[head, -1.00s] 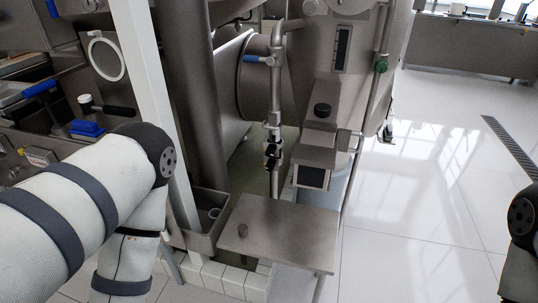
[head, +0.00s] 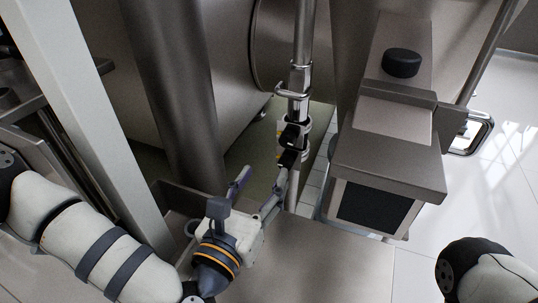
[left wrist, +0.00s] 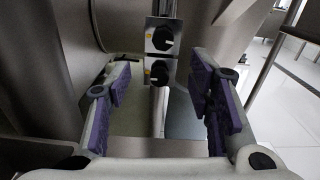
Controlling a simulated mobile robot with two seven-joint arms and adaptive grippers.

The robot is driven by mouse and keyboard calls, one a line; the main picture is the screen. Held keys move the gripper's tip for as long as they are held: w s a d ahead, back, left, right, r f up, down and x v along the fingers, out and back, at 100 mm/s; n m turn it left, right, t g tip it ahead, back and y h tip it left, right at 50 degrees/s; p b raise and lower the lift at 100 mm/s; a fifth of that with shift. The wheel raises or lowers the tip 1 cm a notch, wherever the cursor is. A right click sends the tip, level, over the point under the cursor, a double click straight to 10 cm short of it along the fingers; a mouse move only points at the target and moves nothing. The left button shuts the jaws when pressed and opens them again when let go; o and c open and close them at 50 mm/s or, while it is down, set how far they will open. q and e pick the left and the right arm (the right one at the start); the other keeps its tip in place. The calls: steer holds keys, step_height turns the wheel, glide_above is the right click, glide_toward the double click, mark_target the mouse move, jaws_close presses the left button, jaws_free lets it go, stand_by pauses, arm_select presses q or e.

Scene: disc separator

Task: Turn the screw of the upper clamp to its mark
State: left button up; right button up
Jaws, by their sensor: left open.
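The upper clamp shows as a metal fitting with a black screw knob (head: 293,137) on the vertical pipe (head: 304,60). In the left wrist view the upper screw (left wrist: 162,39) is a black knob on a bright plate, with a small yellow-orange mark at its left. The lower black knob (left wrist: 159,73) sits just below it. My left gripper (head: 259,186) is open and empty, its purple-padded fingers pointing toward the clamps. In the left wrist view both knobs lie between and beyond the spread fingers (left wrist: 164,86); I see no contact. My right gripper is out of view.
A steel box (head: 395,160) with a black round knob (head: 402,63) on top stands right of the pipe. A thick dark column (head: 178,90) and a pale post (head: 85,120) stand at the left. A flat steel table (head: 320,265) lies below.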

mark_target(285, 142)
arm_select(q)
steer(key=b+x, duration=0.1)
steer(key=x, duration=1)
steer(key=shift+d+r, duration=0.15)
steer(key=shift+d, duration=0.05)
jaws_close()
